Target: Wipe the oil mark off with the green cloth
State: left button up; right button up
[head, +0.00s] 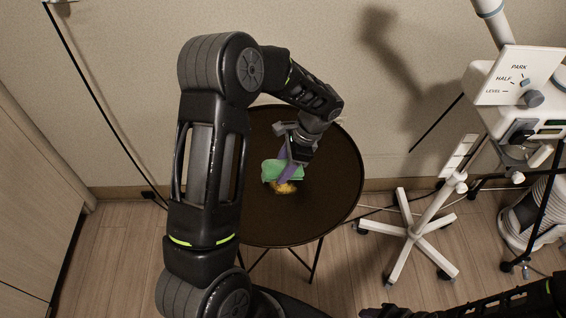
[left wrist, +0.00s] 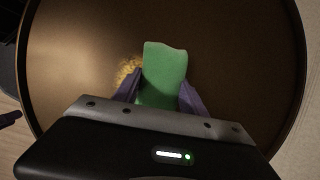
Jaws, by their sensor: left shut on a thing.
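The green cloth (head: 277,170) is held by my left gripper (head: 285,172) over the round dark table (head: 325,213). The left gripper's purple fingers are shut on the cloth, which also shows between them in the left wrist view (left wrist: 164,72). The oil mark (head: 284,188) is a yellowish patch on the tabletop, right beside the cloth and partly covered by it. In the left wrist view the mark (left wrist: 128,70) shows to the left of the cloth, behind a finger. I cannot tell whether the cloth touches the tabletop. My right gripper is not clearly in view.
A pale cabinet (head: 32,170) is at the left. The wall is close behind the table. The rest of the tabletop is bare.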

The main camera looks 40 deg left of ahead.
aim_at(279, 197)
pick_arm(q)
jog(key=shift+s+d+r, duration=0.1)
jog(key=shift+s+d, duration=0.35)
jog(key=shift+s, duration=0.2)
jog(key=shift+s+d, duration=0.45)
jog(key=shift+s, duration=0.15)
jog(key=shift+d, duration=0.1)
jog(key=shift+s+d, duration=0.65)
jog(key=shift+s, duration=0.25)
jog(key=shift+s+d, duration=0.6)
jog(key=shift+s, duration=0.25)
jog(key=shift+r, duration=0.1)
notch_tip(279, 197, up, 7)
jog(key=p, duration=0.6)
